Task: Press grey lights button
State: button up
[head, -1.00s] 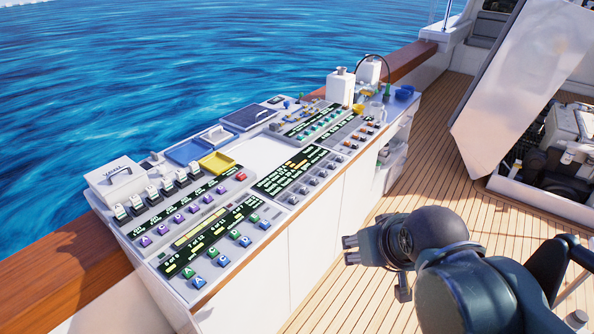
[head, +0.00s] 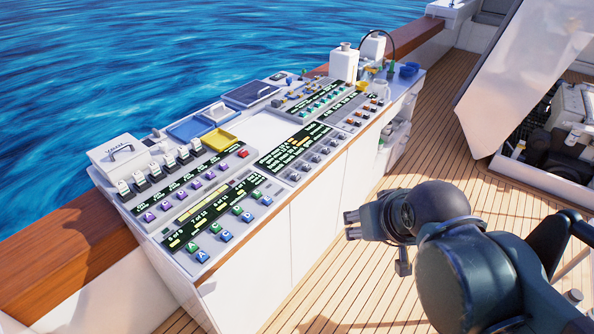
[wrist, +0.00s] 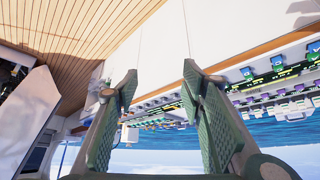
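A white console (head: 262,258) stands along the rail in the head view. One panel on it has a dark green-text display (head: 294,146) with a row of grey buttons (head: 317,158) along its near side. Their labels are too small to read. My gripper (head: 351,226) is to the right of the console's front, apart from it and from the grey buttons. In the wrist view my gripper (wrist: 160,75) has its two green fingers spread with nothing between them. The console's panels show upside down beyond and right of the fingers.
Purple, green and blue buttons (head: 222,236) fill the console's left panels. A yellow tray (head: 218,139), a white box (head: 117,155) and white bottles (head: 344,63) stand on it. A wooden deck (head: 440,150) lies to the right, with an open hatch and a pale panel (head: 520,65).

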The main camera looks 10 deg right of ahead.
dwell(0.4)
grip_shut()
dwell(1.3)
